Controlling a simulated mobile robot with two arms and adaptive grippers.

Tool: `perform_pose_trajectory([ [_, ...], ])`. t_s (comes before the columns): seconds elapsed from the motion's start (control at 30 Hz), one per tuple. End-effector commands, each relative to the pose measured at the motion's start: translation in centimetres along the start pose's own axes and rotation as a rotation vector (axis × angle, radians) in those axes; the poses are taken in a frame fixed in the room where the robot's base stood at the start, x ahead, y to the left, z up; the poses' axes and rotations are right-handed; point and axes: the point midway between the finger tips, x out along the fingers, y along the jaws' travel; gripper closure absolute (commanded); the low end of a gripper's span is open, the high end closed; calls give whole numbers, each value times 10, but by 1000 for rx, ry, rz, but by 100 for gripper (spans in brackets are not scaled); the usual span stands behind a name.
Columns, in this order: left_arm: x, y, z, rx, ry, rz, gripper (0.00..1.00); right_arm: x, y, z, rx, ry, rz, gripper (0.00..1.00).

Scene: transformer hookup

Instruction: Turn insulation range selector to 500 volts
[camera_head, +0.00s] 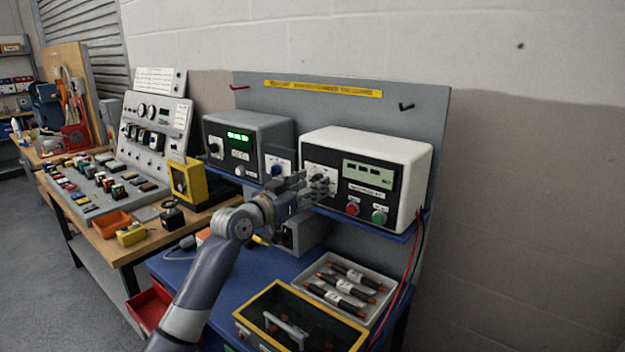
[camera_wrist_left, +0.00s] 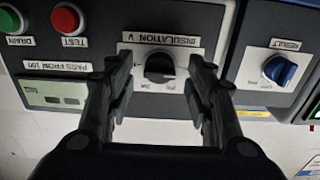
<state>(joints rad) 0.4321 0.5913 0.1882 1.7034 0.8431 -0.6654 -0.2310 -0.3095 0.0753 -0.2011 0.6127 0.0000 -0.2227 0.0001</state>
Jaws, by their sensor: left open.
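The white insulation tester (camera_head: 405,165) stands on the blue shelf, with a lit display and red and green buttons. Its insulation range selector (camera_wrist_left: 160,66) is a black knob on a white plate; the wrist view shows it upside down. The word INSULATION is readable there, but the voltage marks are too small to read. My left gripper (camera_head: 322,187) is in front of the plate and partly hides it in the head view. In the wrist view its open fingers (camera_wrist_left: 158,80) are on either side of the knob, with gaps visible. My right gripper is not in view.
A blue result knob (camera_wrist_left: 280,70) is beside the insulation plate, and red (camera_wrist_left: 67,19) and green (camera_wrist_left: 10,20) buttons are on its other side. A grey meter (camera_head: 248,135) stands to the left. A tray of fuse-like tubes (camera_head: 312,284) and a yellow-rimmed box (camera_head: 245,318) are below.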

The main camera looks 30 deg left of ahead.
Motion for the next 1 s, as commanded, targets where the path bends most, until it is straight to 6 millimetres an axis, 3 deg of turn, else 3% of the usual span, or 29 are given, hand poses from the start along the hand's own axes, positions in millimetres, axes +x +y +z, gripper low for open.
perform_pose_trajectory([
  [0.17,11,1,0,0,0,1,51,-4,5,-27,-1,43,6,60],
  [0.43,12,1,1,1,0,1,51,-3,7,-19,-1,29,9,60],
  [0.63,12,1,1,0,-1,1,96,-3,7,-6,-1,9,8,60],
  [1.0,11,0,1,35,0,0,96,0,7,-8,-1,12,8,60],
])
